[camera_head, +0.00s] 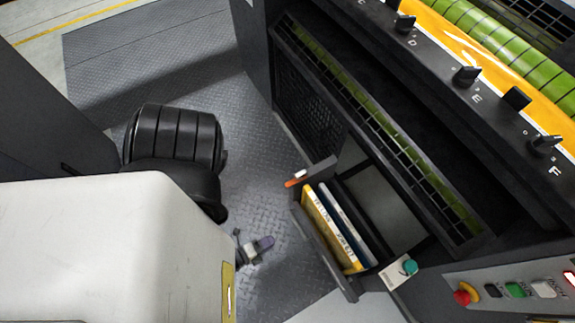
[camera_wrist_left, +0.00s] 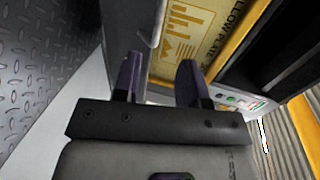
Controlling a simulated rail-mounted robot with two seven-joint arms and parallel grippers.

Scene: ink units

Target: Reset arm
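My left gripper (camera_head: 264,244) shows small in the head view, over the grey patterned floor and left of an open holder (camera_head: 325,252) on the machine. In the left wrist view its two dark purple fingers (camera_wrist_left: 160,68) stand apart, with no held object visible between them. Behind the fingers are a grey panel edge and a yellow printed plate or box (camera_wrist_left: 202,35). My right gripper is in neither view.
Open floor (camera_head: 160,50) lies at upper left.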

